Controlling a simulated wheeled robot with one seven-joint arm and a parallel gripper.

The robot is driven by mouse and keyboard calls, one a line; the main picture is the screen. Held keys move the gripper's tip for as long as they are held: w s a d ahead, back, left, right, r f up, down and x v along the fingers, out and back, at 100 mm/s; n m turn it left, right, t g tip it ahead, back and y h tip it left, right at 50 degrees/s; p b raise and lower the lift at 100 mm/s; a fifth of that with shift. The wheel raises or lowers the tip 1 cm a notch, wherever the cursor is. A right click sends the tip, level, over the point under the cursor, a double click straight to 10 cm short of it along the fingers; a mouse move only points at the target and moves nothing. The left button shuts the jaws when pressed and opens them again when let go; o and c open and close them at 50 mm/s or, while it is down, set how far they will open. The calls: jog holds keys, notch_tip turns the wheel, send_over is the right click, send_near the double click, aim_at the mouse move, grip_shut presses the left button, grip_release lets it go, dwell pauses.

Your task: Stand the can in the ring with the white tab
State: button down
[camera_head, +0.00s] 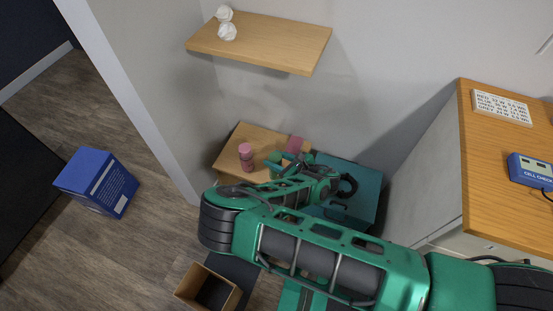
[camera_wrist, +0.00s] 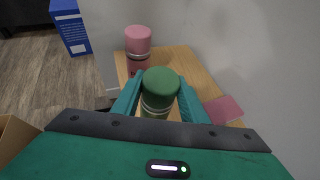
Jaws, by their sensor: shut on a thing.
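A green can (camera_wrist: 160,88) with a light band below its cap is between the two teal fingers of my gripper (camera_wrist: 161,82) in the wrist view. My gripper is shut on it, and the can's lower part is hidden. In the head view my gripper (camera_head: 284,164) is over the right part of a small wooden surface (camera_head: 232,160). A pink can (camera_head: 246,157) stands upright on that surface, left of my gripper; it also shows in the wrist view (camera_wrist: 138,48). I cannot make out a ring with a white tab.
A pink flat piece (camera_head: 295,143) lies behind my gripper. A teal case (camera_head: 365,208) stands right of the wooden surface. A wall shelf (camera_head: 262,42) with white objects is above. A blue box (camera_head: 97,181) and an open cardboard box (camera_head: 190,283) are on the floor.

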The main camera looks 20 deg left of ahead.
jog(key=c, duration=1.1)
grip_release()
